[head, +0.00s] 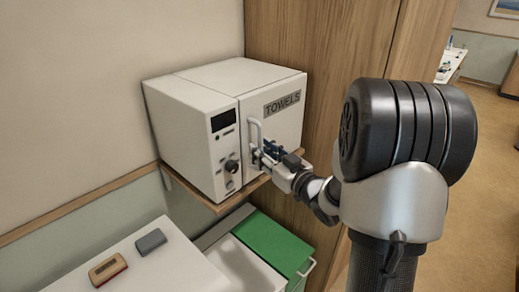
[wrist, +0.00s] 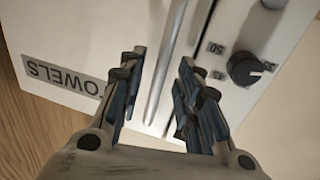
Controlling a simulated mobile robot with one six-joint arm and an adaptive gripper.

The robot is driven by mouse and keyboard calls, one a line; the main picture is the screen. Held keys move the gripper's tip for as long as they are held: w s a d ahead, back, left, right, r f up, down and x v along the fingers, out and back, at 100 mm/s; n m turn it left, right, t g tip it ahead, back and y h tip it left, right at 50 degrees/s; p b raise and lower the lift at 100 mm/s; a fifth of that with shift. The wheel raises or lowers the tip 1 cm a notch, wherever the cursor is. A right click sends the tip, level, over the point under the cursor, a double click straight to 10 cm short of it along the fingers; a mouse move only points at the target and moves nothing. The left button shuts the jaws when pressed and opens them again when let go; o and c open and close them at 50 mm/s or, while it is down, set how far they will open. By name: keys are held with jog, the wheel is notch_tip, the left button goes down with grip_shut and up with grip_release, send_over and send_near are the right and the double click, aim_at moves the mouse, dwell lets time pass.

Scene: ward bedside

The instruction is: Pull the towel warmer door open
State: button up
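The white towel warmer (head: 190,125) sits on a wooden wall shelf. Its door (head: 287,122), marked TOWELS, looks closed flush with the body. The pale bar handle (head: 254,133) runs upright along the door's left edge. My gripper (head: 262,153) is at the lower part of the handle. In the wrist view the handle (wrist: 168,62) passes between the two fingertips of my gripper (wrist: 161,62). The fingers are spread, with a visible gap on each side of the bar. The lower end of the handle is partly hidden by my gripper in the head view.
A control knob (wrist: 245,69) lies just beside the right finger in the wrist view. A tall wooden panel (head: 325,55) stands close behind the warmer. Below are a green-lidded bin (head: 272,243) and a white surface (head: 150,265) with two small blocks. Open floor lies at right.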

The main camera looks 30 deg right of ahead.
jog(key=shift+w+a, duration=0.15)
jog(key=shift+w, duration=0.85)
grip_shut()
